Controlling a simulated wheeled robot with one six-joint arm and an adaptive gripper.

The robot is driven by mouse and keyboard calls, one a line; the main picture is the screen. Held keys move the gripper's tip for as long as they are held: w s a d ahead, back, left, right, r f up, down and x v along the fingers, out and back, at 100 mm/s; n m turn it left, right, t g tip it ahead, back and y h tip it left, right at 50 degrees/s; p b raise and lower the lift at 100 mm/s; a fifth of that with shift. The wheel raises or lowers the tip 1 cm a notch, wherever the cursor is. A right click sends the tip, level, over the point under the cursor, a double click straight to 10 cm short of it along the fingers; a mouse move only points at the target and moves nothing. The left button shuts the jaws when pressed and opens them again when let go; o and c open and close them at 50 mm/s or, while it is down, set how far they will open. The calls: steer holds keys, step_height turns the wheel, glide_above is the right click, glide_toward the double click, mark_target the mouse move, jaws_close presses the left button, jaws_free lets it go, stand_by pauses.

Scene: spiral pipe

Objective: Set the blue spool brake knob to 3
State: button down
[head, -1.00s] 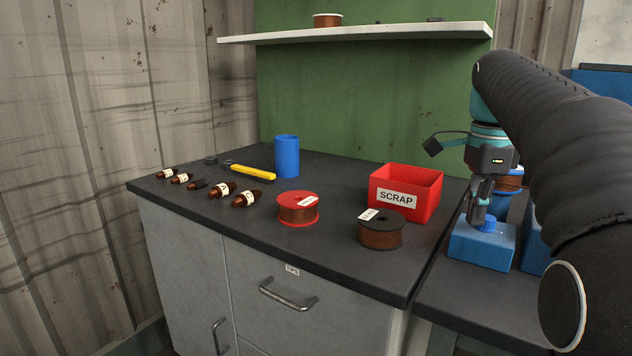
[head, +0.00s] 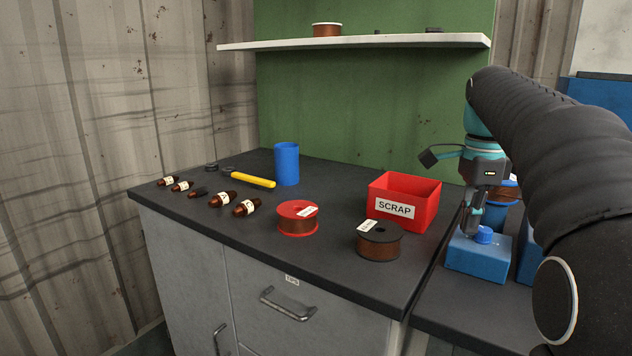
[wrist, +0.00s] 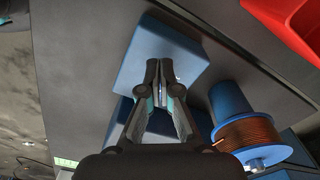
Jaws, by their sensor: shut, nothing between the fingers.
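The blue spool brake knob (head: 485,235) sits on top of a blue block (head: 477,262) at the right in the head view. My gripper (head: 470,226) points down with its fingers closed together, just left of the knob and close to it. I cannot tell whether it touches the knob. In the wrist view my gripper (wrist: 160,68) shows shut in front of the blue block (wrist: 178,50). The fingers hide most or all of the knob there, and no dial numbers are readable.
A copper wire spool (wrist: 250,132) on a blue holder (wrist: 230,100) stands close beside the block. A red SCRAP bin (head: 404,205) stands to the left on the dark bench (head: 330,270), with two wire spools (head: 298,220) (head: 379,243) near it.

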steer(key=shift+w+d, duration=0.1)
steer(key=shift+w, duration=0.25)
stand_by(0.3)
steer(key=shift+w, duration=0.1)
steer(key=shift+w+a, duration=0.1)
steer(key=shift+a, duration=0.2)
steer(key=shift+r, duration=3)
